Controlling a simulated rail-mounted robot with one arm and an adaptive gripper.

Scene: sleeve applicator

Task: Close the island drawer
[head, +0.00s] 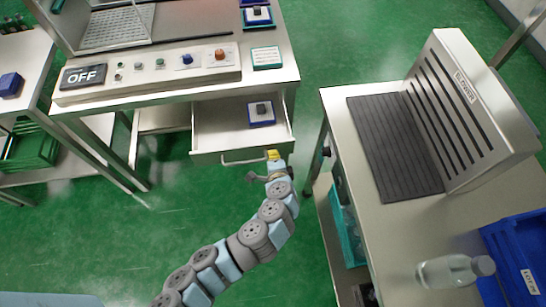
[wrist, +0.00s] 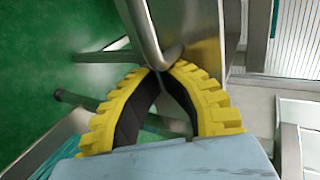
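The island drawer (head: 218,131) is pulled out under the counter with the control panel. Its bar handle (head: 243,162) runs along the drawer front and shows large in the wrist view (wrist: 146,35). My gripper (head: 273,155) is at the right end of the handle. In the wrist view its yellow fingers (wrist: 160,70) come together at the tips, right by the bend of the handle. The tips look shut and close to or touching the bar; I cannot tell whether they pinch it.
A blue block with a dark knob (head: 261,112) lies in the drawer. The counter with the OFF display (head: 85,76) is above it. A steel bench (head: 350,117) with a blower stands close on the right. Green floor is free at the left front.

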